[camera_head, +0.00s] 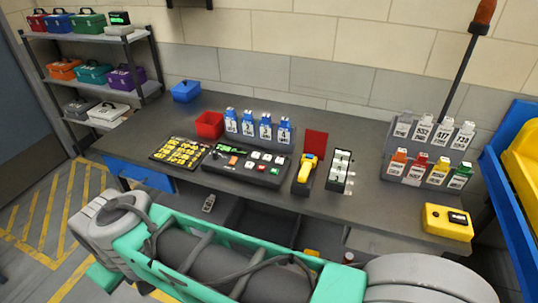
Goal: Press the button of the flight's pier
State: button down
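A dark control panel (248,165) lies on the grey workbench, with a small green lit display (230,150), an orange button (233,160), several white buttons (267,157), a red button (262,169) and a green button (274,171). The display text is too small to read. A black board with yellow labels (180,151) lies to its left. Behind the panel stand several blue-topped items with numbered white labels (248,123). My green and grey arm crosses the bottom, in front of the bench. My gripper is not in view.
A yellow scanner (307,168) and a slotted stand (340,172) are right of the panel. A red bin (209,125) and a blue box (186,91) are behind left. A tag rack (430,155) and yellow box (447,222) stand right. Shelves (88,83) hold coloured cases.

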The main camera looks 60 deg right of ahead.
aim_at(278, 160)
jog(key=z, duration=0.7)
jog(key=i, duration=0.85)
jog(key=z, duration=0.9)
